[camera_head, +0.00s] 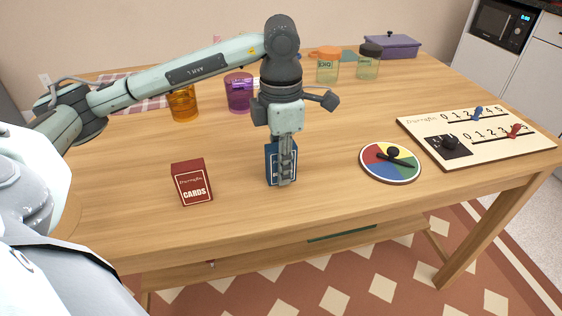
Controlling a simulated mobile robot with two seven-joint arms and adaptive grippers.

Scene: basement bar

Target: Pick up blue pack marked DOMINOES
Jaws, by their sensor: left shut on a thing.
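A blue pack (272,174) stands upright on the wooden table, near its front edge. Its marking is mostly hidden behind my gripper finger. My left gripper (285,170) points straight down from above and is shut on the blue pack. I cannot tell whether the pack touches the table or is slightly raised. My right gripper is not in view.
A red CARDS pack (192,183) stands to the left, and a coloured spinner disc (391,162) lies to the right. A scoreboard (510,149) is at the far right. An orange cup (183,105), a purple cup (239,92) and jars (328,67) stand behind.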

